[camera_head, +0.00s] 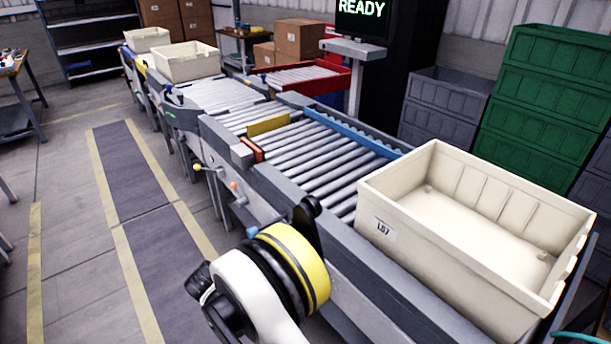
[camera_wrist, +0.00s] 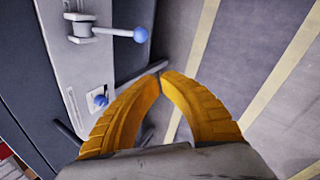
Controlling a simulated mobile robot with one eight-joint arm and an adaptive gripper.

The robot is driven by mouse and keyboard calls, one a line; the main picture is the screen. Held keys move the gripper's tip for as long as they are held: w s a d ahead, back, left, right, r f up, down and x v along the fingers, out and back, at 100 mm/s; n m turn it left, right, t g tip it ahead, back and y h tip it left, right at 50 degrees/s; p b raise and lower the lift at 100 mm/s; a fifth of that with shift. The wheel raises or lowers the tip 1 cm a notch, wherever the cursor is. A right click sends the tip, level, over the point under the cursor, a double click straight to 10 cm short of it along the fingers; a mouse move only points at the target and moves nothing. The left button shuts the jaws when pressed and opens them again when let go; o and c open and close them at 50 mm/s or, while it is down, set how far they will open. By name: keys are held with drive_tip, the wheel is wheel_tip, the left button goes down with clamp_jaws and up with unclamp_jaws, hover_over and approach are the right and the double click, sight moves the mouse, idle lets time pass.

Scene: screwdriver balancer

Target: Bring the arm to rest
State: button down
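My gripper (camera_wrist: 160,75) shows in the wrist view with two curved yellow fingers. Their tips meet, and nothing shows between them. The fingers hang over the floor beside the grey side of the conveyor. A lever with a blue ball (camera_wrist: 141,34) lies beyond the tips, and a second blue knob (camera_wrist: 100,101) sits to the left of the left finger, apart from it. In the head view, my white arm with its yellow and black joint stands in front of the conveyor (camera_head: 345,262). The fingers cannot be made out there.
A cream bin (camera_head: 425,255) sits on the conveyor's near right end. Knobbed levers stick out along the conveyor's side. A screen (camera_head: 362,17) reads READY. Green crates (camera_head: 545,90) are stacked at the right. Floor with yellow lines (camera_head: 120,240) is open at the left.

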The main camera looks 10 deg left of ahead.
drive_tip(key=w+d+r+m+y, duration=0.1)
drive_tip(key=w+d+r+m, duration=0.2)
drive_tip(key=d+r, duration=0.85)
drive_tip(key=w+d+r+m+y, duration=0.1)
drive_tip(key=w+d+r+m, duration=0.1)
drive_tip(key=d+r, duration=0.95)
drive_tip(key=s+d+r+m+t, duration=0.1)
drive_tip(key=s+d+r+m, duration=0.3)
drive_tip(key=s+d, duration=0.5)
drive_tip(key=s+d+r+m+t, duration=0.1)
drive_tip(key=s+d+r+m, duration=0.4)
drive_tip(key=s+d+r, duration=0.3)
drive_tip(key=s+d, duration=0.1)
drive_tip(key=d, duration=0.2)
drive_tip(key=shift+s+d+r+y, duration=0.15)
drive_tip(key=shift+d+y, duration=0.25)
